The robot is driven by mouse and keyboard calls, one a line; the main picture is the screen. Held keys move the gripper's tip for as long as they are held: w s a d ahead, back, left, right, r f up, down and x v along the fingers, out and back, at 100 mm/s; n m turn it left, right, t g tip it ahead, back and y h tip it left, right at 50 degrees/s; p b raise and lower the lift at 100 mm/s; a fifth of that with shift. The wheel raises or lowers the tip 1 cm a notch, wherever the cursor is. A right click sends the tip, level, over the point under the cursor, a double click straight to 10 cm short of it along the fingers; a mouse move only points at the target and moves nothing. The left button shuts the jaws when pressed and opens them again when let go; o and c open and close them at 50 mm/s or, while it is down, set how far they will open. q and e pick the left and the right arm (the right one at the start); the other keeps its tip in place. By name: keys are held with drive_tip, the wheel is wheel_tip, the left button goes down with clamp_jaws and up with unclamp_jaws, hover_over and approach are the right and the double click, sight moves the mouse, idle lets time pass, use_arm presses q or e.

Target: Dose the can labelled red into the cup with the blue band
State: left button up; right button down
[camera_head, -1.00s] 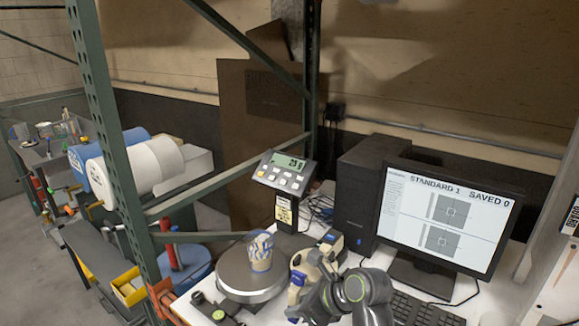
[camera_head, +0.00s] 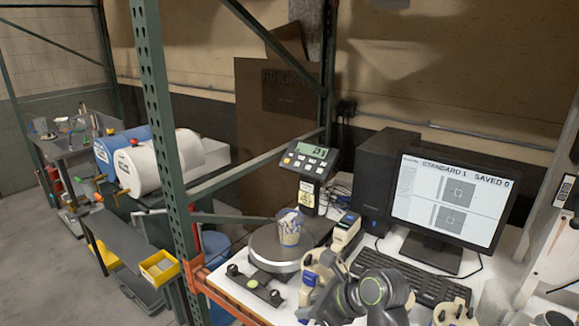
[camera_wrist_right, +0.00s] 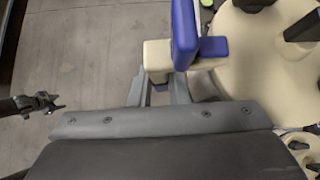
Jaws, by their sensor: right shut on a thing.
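A small cup (camera_head: 289,232) with blue markings stands upright on the round pan of the scale (camera_head: 268,250). Something pale shows at its rim. My right gripper (camera_wrist_right: 157,82) is shut on a cream and blue thing (camera_wrist_right: 185,35) in the right wrist view. What that thing is, I cannot tell for sure. In the head view my right gripper (camera_head: 310,285) is at the lower middle, to the right of and in front of the cup, apart from it. I can make out no can labelled red. My left gripper cannot be made out.
A scale display (camera_head: 308,160) stands behind the cup. A cream and blue device (camera_head: 345,232), the monitor (camera_head: 452,210) and the keyboard (camera_head: 425,283) are to the right. A green rack post (camera_head: 165,130) rises at the left, with blue and white drums (camera_head: 150,165) beyond.

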drive_tip(key=s+d+r, duration=0.2)
drive_tip(key=s+d, duration=0.4)
drive_tip(key=d, duration=0.2)
drive_tip(key=s+d+r, duration=0.3)
drive_tip(key=s+d, duration=0.2)
drive_tip(key=d, duration=0.4)
use_arm(q)
wheel_tip(320, 180, down, 14)
drive_tip(key=b, duration=1.4)
drive_tip(key=shift+s+f, duration=0.2)
drive_tip(key=shift+s, duration=0.05)
use_arm(e)
wheel_tip(320, 180, down, 15)
drive_tip(key=shift+s+a+r+m, duration=0.15)
drive_tip(key=shift+a+r+m, duration=0.05)
drive_tip(key=shift+a+m, duration=0.1)
use_arm(q)
wheel_tip(320, 180, up, 10)
drive_tip(key=p, duration=1)
use_arm(e)
wheel_tip(320, 180, up, 6)
use_arm(q)
wheel_tip(320, 180, down, 10)
drive_tip(key=b, duration=1)
use_arm(e)
wheel_tip(320, 180, down, 6)
use_arm(q)
drive_tip(key=shift+a+r, duration=0.1)
use_arm(e)
drive_tip(key=shift+r, duration=0.1)
